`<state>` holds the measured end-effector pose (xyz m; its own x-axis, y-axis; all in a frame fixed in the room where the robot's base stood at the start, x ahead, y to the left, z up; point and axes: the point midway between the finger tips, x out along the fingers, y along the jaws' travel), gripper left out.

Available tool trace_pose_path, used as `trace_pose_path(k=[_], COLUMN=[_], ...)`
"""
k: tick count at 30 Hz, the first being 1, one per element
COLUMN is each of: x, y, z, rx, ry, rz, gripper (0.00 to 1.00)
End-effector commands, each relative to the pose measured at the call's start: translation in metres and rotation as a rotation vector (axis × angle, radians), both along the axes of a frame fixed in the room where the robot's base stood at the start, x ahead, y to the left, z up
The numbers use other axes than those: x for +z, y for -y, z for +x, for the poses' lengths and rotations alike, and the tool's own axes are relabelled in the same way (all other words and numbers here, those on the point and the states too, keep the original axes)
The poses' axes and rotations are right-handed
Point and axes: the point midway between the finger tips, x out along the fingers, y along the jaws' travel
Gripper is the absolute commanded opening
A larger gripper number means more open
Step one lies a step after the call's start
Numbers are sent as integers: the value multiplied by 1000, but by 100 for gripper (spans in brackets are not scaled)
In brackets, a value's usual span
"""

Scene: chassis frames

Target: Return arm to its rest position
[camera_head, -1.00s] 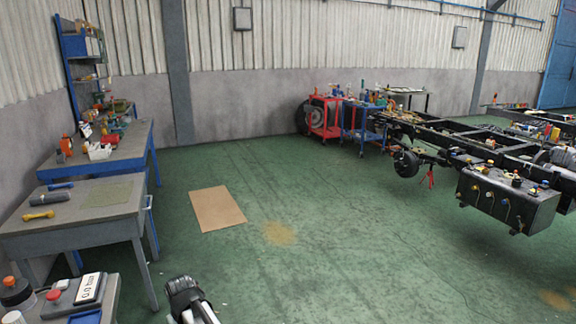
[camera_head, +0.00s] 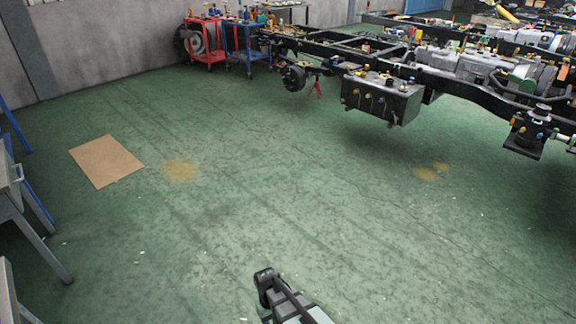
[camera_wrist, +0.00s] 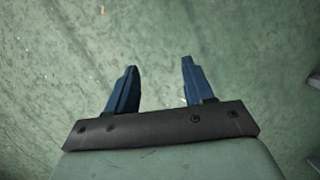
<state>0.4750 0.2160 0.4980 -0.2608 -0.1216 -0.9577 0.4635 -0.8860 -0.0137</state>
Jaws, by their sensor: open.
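My gripper (camera_wrist: 157,85) shows in the wrist view with its two blue fingers apart and nothing between them. Only green floor lies beyond the fingertips. In the head view a part of my arm shows at the bottom centre, over bare floor; the fingers cannot be made out there. No object is held.
A chassis frame (camera_head: 448,75) with a black tank (camera_head: 382,97) stands at the upper right. Red (camera_head: 205,42) and blue (camera_head: 247,42) carts stand at the back. A cardboard sheet (camera_head: 106,161) lies on the left floor. Table edges (camera_head: 10,185) show at far left. The middle floor (camera_head: 260,190) is clear.

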Motion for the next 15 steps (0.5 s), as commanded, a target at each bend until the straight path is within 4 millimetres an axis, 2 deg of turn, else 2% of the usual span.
trace_pose_path(k=[1,6,11,15], x=[-8,-31,-47,-56], y=[25,87,137,172], z=[-14,-53,-97,-140], rx=[-36,-141,-240,-324], ry=[-21,-79,-138,-190], rz=[-11,-38,-59,-72], gripper=[52,52,52,52])
